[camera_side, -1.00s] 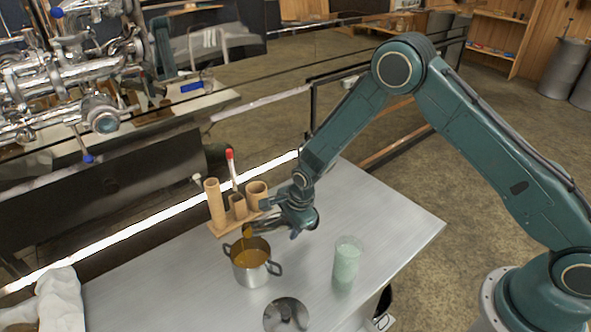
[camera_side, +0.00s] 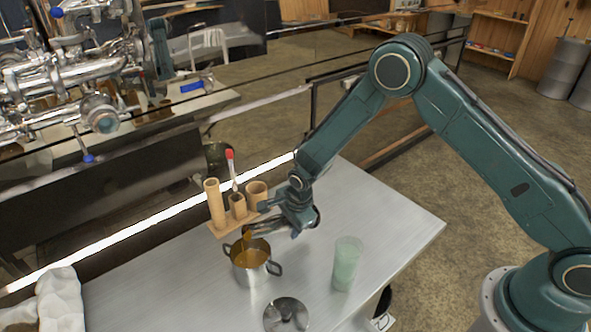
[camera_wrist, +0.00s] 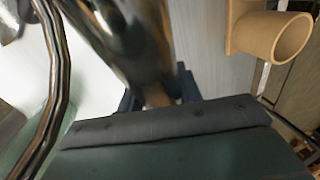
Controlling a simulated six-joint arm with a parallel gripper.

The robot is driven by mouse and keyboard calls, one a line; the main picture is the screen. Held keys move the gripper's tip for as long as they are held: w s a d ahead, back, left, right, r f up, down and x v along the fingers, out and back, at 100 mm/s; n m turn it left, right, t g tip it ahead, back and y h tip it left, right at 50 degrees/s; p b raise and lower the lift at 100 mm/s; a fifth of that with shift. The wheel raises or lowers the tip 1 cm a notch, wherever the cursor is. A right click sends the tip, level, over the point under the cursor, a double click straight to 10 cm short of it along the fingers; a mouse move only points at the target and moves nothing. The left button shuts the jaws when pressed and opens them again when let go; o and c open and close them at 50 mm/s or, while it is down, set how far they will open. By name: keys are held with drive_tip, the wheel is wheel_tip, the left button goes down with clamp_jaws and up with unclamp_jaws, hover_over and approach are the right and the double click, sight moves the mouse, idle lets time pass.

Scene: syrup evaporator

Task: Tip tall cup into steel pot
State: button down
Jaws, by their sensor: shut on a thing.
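My gripper (camera_side: 284,218) is shut on a shiny metal tall cup (camera_side: 264,226), above and to the right of the steel pot. The cup lies tilted, its far end over the pot's mouth, with amber colour showing at that end. In the wrist view, the cup (camera_wrist: 128,38) runs up from between the fingers of my gripper (camera_wrist: 160,92); its mouth is not clear there. The steel pot (camera_side: 250,274) stands upright on the table, with two side handles and amber liquid inside.
A wooden holder (camera_side: 222,232) with upright wooden cups and a red-tipped stick stands behind the pot. A pale green glass (camera_side: 345,264) stands to the right. A round metal lid (camera_side: 286,316) lies in front. White cloth (camera_side: 62,300) is at left. The table's right side is bare.

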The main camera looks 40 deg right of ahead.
drive_tip(key=shift+d+r+h, duration=0.45)
drive_tip(key=shift+d+h, duration=0.25)
drive_tip(key=shift+h, duration=0.5)
idle(2.9)
drive_tip(key=shift+r+h, duration=0.7)
drive_tip(key=shift+r, duration=0.2)
idle(3.0)
